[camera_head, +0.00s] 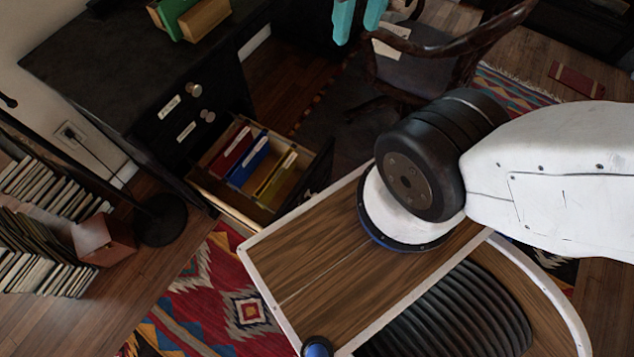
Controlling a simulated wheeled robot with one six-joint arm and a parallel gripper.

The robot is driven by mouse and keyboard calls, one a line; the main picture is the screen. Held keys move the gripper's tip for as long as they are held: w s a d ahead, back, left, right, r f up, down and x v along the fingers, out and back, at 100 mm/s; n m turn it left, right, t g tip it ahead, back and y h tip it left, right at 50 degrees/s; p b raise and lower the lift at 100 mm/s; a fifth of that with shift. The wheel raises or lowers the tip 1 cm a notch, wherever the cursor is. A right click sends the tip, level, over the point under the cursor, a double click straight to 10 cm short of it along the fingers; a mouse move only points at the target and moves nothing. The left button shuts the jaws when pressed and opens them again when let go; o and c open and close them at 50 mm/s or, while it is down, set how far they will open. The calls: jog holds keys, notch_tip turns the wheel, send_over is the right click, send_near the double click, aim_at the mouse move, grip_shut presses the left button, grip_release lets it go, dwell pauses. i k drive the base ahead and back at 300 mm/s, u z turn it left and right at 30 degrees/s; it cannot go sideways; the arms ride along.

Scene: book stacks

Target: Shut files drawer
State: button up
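The files drawer (228,205) sticks out, open, from the black desk (105,72) at left centre. Inside it stand a red file (231,148), a blue file (248,162) and a yellow file (275,180), each with a white label. The drawer's front face is turned away and mostly hidden. My gripper (358,24) shows only as two teal fingers at the top edge, pointing down and apart with nothing seen between them. In the picture it is above and to the right of the drawer, not touching it.
Two closed drawers with round knobs (194,89) sit above the open one. A wooden chair (440,45) stands right of the gripper. A floor lamp base (160,220) and rows of books (45,255) are at left. A patterned rug (215,290) lies below.

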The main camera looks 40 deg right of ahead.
aim_at(311, 176)
jog(key=z, duration=1.15)
jog(key=k, duration=0.35)
jog(key=z, duration=1.75)
jog(key=k, duration=0.85)
jog(key=u, duration=1.9)
